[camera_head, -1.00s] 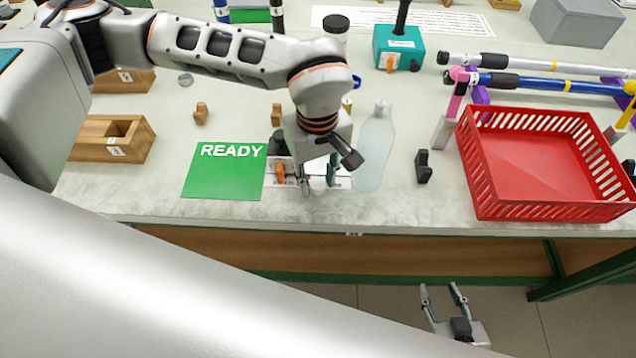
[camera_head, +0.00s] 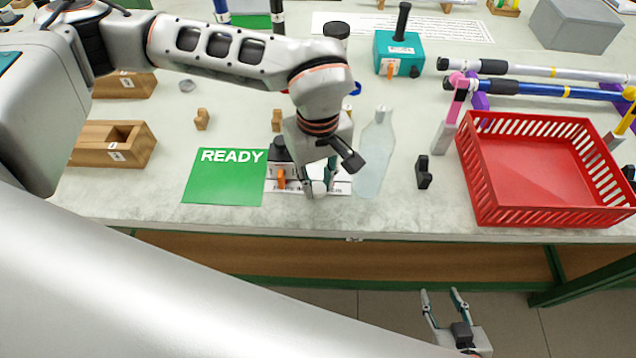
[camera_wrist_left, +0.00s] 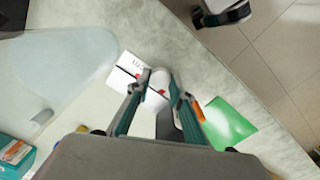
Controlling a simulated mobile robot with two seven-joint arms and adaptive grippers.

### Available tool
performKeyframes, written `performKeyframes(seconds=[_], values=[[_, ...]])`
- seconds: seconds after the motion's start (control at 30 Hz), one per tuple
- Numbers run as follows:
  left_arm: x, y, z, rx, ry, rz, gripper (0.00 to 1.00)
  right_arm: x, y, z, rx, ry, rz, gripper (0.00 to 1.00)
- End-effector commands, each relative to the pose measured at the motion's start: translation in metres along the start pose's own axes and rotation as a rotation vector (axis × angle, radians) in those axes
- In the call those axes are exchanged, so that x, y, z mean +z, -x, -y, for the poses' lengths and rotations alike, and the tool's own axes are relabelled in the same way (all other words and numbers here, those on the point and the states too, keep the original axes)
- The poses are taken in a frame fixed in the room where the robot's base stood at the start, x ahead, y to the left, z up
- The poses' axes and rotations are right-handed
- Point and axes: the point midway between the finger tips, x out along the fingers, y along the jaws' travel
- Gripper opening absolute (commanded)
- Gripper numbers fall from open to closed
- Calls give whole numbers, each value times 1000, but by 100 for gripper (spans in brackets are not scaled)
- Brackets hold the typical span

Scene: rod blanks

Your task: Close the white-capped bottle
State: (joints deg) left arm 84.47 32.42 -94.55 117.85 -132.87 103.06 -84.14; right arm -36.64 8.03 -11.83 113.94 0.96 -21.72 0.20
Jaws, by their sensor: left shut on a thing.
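A clear, pale bottle (camera_head: 372,165) stands upright near the table's front edge, right of my left gripper. It also shows large at the left of the left wrist view (camera_wrist_left: 60,65), its narrow neck toward the lower left. My left gripper (camera_head: 319,187) is low over the table beside the bottle, shut on a small white rounded thing, which looks like the white cap (camera_wrist_left: 160,78). The fingers partly hide it. My right gripper (camera_head: 445,293) is open and empty, below the table's front edge.
A white printed card (camera_head: 342,188) lies under the left gripper, with a black-and-orange item (camera_head: 281,172) beside it. A green READY mat (camera_head: 222,180) lies left. A small black stand (camera_head: 423,173) and red basket (camera_head: 478,185) are right of the bottle.

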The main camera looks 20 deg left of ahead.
Motion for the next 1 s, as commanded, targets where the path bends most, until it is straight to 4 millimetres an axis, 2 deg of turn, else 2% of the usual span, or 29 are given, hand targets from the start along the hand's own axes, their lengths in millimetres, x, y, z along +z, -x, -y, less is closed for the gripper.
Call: performKeyframes(seconds=[0.17, 0.5, 0.63, 0.8, 1.0], values=[[-1, 29, -1, 6, -1, -4, 15, -2, 1, 0, 0, -1, -2, 40], [-1, 121, -2, 7, -1, -6, 15, -5, 3, 0, -2, -6, -3, 40], [0, 151, -1, 5, -1, -5, 15, -5, 4, 1, -4, -8, -3, 40], [0, 177, 0, 3, -1, -2, 15, -5, 5, 2, -6, -10, 0, 40], [0, 190, 0, 1, -2, -1, 15, -4, 5, 2, -6, -11, 1, 40]])
